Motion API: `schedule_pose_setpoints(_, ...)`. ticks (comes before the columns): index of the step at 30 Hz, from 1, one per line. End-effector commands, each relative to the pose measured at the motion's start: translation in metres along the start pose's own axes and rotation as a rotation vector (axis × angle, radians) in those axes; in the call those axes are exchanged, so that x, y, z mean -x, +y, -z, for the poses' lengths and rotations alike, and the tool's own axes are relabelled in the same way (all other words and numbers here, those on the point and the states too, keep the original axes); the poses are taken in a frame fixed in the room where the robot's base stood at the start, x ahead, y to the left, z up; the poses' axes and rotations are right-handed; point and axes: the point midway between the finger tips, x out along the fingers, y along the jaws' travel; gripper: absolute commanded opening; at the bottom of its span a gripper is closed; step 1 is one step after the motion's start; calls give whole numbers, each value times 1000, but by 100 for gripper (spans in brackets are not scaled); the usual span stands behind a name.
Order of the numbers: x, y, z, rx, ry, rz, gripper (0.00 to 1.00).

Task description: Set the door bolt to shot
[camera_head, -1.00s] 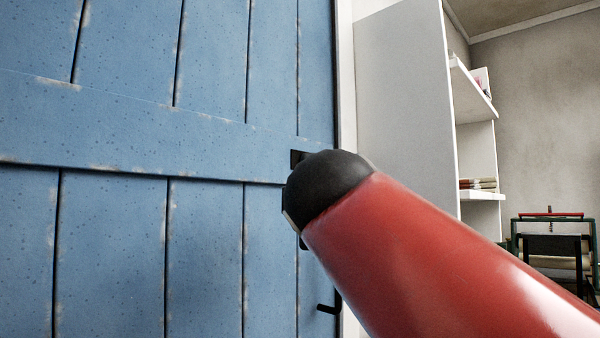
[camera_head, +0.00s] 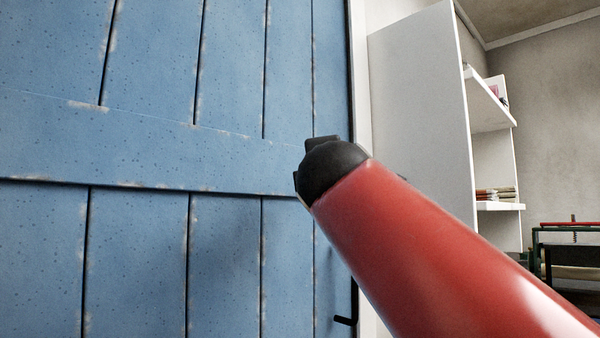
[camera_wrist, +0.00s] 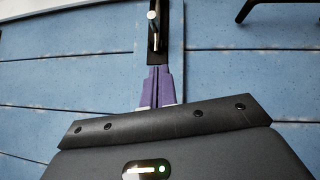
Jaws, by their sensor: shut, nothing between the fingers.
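The blue plank door (camera_head: 140,150) fills the left of the head view. The door bolt (camera_wrist: 153,30) shows in the wrist view as a silver bar or knob on a dark plate, near the top middle. My gripper (camera_wrist: 158,70) has purple fingers that lie together, with nothing between them. Their tips point at the near end of the dark plate, just short of the silver part in the picture. I cannot tell whether they touch the plate. In the head view my red and black arm hides the fingers and most or all of the bolt.
A black handle (camera_head: 346,320) sticks out low near the door's right edge; a dark bent bar also shows at the wrist view's top right. A white frame and a tall white shelf unit (camera_head: 420,130) stand right of the door. A dark-framed piece of furniture (camera_head: 570,250) is farther right.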

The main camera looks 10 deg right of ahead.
Motion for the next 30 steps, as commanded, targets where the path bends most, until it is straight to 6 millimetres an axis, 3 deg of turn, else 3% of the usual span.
schedule_pose_setpoints(6,-49,2,0,1,0,1,0)
schedule_pose_setpoints(12,-70,3,-20,0,-1,1,0)
schedule_pose_setpoints(30,-78,0,-28,0,0,0,0)
